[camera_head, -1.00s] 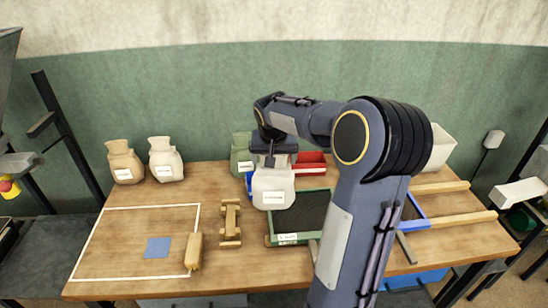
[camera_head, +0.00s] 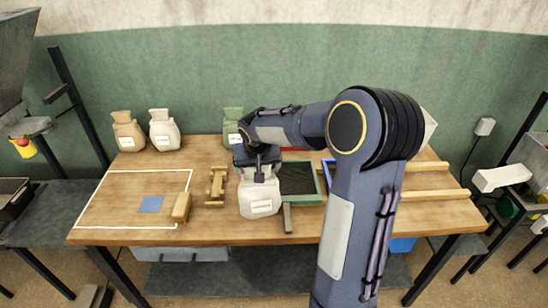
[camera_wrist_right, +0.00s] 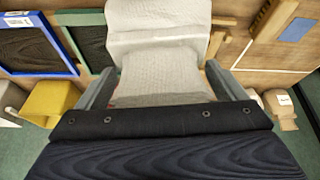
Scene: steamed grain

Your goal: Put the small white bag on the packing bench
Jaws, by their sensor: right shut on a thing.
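A small white bag with a label (camera_head: 259,197) hangs upright from my right gripper (camera_head: 257,167) in the head view, over the bench's front middle. The gripper is shut on the bag's neck. In the right wrist view the bag (camera_wrist_right: 160,65) fills the space between the two fingers (camera_wrist_right: 168,88). I cannot tell whether the bag's base touches the wooden bench (camera_head: 130,184). A second white bag (camera_head: 164,130) stands at the back left, beside a tan bag (camera_head: 128,131). My left gripper is not in view.
A white outline with a blue square (camera_head: 151,204) marks the bench's left part, mostly clear. A wooden block (camera_head: 181,207) and a wooden stand (camera_head: 216,186) lie left of the held bag. A green-framed tray (camera_head: 299,180) is right of it. A green bag (camera_head: 232,124) stands behind.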

